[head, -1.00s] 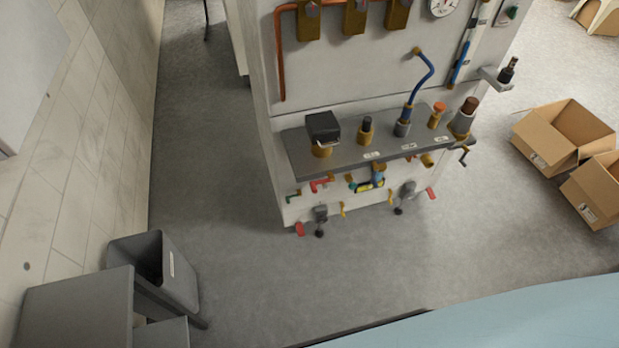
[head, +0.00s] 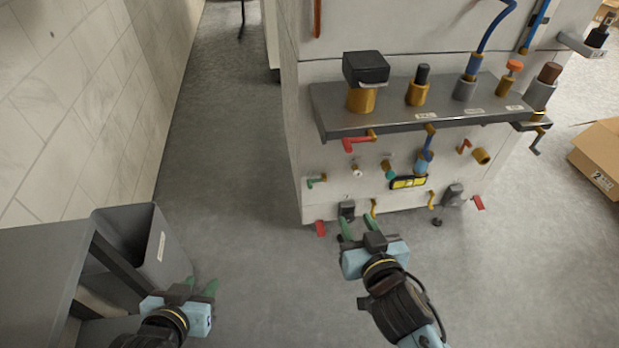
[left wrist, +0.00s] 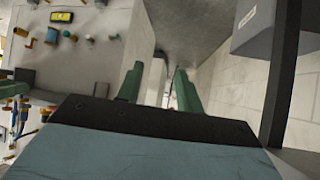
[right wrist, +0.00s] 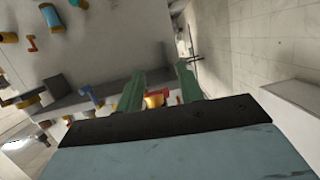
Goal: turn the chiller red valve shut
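Several red handles show on the front of the white machine, and I cannot tell which is the chiller's. A red lever (head: 357,144) on a brass stem sits just under the grey shelf. A red handle (head: 320,228) is low at the machine's left, and another (head: 478,203) is low at the right. My right gripper (head: 357,226) is open and empty in front of the machine's lower left part. In the right wrist view a red and brass part (right wrist: 157,98) shows between its open fingers, farther off. My left gripper (head: 201,288) is open and empty, left of the machine.
The grey shelf (head: 420,119) juts out above the handles, with fittings on it. A grey bin (head: 150,250) stands near my left gripper, beside a grey cabinet (head: 35,265). A cardboard box (head: 597,155) is at right. The floor before the machine is clear.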

